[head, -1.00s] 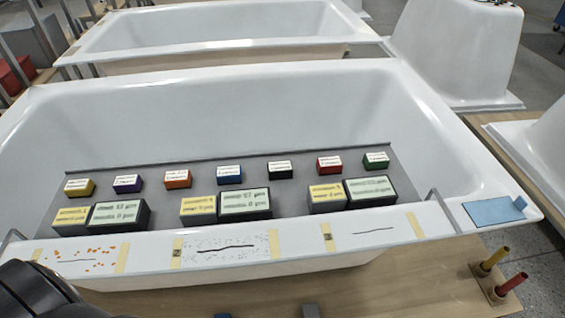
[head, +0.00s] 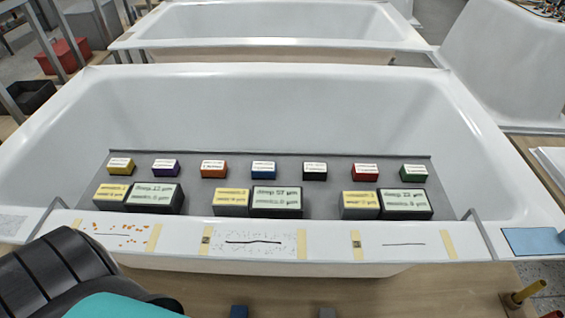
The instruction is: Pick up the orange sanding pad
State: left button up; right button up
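The orange sanding pad (head: 213,169) is a small block with a white label on top. It sits on the grey board in the near bathtub shell, third from the left in the back row. A purple pad (head: 165,169) is on its left and a blue pad (head: 263,170) on its right, both apart from it. A black ribbed part and a teal part, seemingly mine, fill the lower left corner, well short of the pad. No gripper fingers show in the head view.
Larger yellow-and-green labelled blocks (head: 153,199) stand in pairs in front of the small pads. The white tub rim (head: 330,268) with taped marked patches runs nearer me. A metal handle (head: 478,222) rises at right; a blue sheet (head: 532,241) lies beyond it.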

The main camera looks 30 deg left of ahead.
aim_at(210, 168)
jog(key=u, duration=1.55)
